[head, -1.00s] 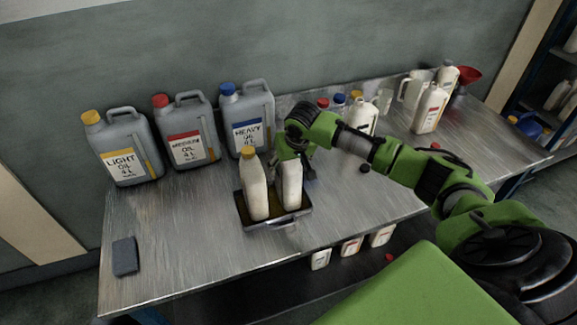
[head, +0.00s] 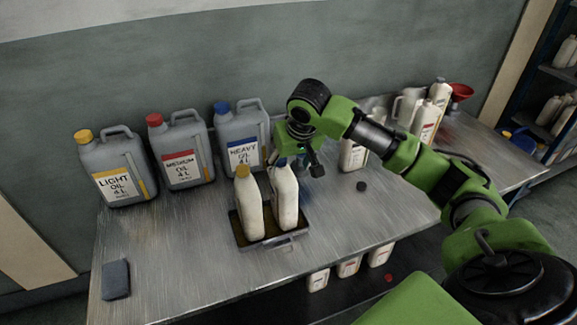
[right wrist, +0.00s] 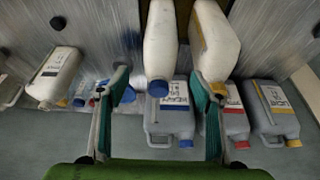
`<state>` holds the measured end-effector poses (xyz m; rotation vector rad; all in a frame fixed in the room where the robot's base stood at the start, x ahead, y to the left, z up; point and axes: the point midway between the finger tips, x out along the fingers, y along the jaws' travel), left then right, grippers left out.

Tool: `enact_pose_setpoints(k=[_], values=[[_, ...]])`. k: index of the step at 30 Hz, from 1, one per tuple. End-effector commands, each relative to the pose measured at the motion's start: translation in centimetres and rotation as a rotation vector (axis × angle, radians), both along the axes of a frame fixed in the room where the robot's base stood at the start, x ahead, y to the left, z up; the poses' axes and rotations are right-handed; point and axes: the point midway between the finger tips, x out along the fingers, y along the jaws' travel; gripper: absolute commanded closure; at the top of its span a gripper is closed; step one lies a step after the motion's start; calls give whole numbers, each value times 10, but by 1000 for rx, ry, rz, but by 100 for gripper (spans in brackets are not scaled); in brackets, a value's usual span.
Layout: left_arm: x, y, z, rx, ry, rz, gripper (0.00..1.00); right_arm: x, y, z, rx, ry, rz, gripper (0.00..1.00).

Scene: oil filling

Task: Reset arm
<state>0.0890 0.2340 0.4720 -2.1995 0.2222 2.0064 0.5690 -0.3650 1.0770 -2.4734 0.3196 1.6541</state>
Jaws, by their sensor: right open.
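My right gripper (head: 300,158) is open and empty, above and just behind the white bottle with the blue cap (head: 285,200). In the right wrist view its two fingers (right wrist: 160,88) are spread apart, with the blue cap showing between them. That bottle stands upright in a dark metal tray (head: 242,236), beside a white bottle with a yellow cap (head: 248,205). My right arm reaches in from the right over the table. My left gripper is not in view.
Light (head: 116,170), medium (head: 181,152) and heavy oil (head: 240,138) canisters stand along the wall. More bottles, a jug and a red funnel (head: 460,91) are at the back right. A black cap (head: 361,186) and a dark pad (head: 116,280) lie on the metal table (head: 180,250).

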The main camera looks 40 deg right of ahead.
Motion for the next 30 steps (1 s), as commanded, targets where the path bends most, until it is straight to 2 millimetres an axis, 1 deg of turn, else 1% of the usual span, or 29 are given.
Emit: enact_pose_setpoints(k=[7,9,11,14,17,18,20,21,23,24,26,27,30], values=[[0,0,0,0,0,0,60,0,0,0,0,0,0,40],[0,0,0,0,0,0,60,-1,3,-4,0,3,10,40],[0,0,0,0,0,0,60,-4,12,-13,-2,10,36,40],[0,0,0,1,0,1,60,-15,38,-39,-6,21,117,40],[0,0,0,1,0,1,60,-33,73,-71,-5,29,220,40],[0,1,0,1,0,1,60,-42,87,-83,-2,29,260,40],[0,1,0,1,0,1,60,-57,107,-100,2,29,317,40],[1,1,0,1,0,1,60,-69,121,-111,8,27,354,40],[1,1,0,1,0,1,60,-88,140,-126,18,22,402,40],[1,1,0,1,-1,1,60,-101,151,-135,24,18,429,40],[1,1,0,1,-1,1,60,-122,165,-146,34,12,459,40],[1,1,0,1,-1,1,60,-135,173,-152,38,9,473,40],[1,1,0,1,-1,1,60,-170,185,-164,45,6,491,40]])
